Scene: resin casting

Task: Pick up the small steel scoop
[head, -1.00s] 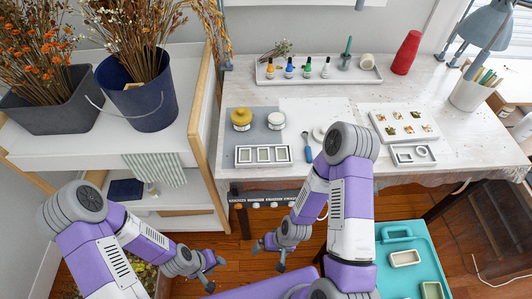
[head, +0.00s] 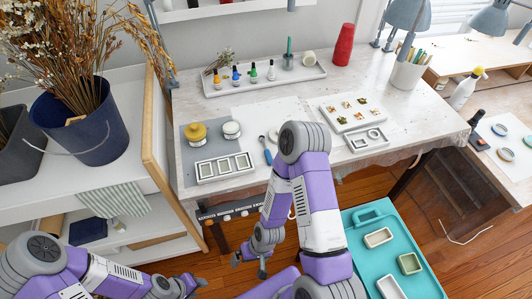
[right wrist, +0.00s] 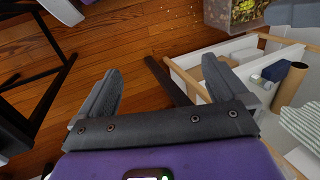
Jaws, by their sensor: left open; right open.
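A small tool with a blue handle (head: 267,156) and a small metal-looking head lies near the front edge of the white worktable (head: 225,183). It may be the steel scoop, but it is too small to tell. My right gripper (head: 250,264) hangs open and empty below the table front, apart from the tool. In the right wrist view its open fingers (right wrist: 155,88) have only floor and shelf beyond them. My left gripper (head: 190,288) is open, low at the bottom edge, partly cut off. My right arm hides part of the table beside the tool.
A grey mat with a yellow-lidded jar (head: 196,132) and a three-part white mould (head: 223,167) lie left of the tool. A tray of bottles (head: 222,85) stands behind. A teal cart (head: 340,218) stands right of my right arm, a wooden shelf (head: 155,130) left.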

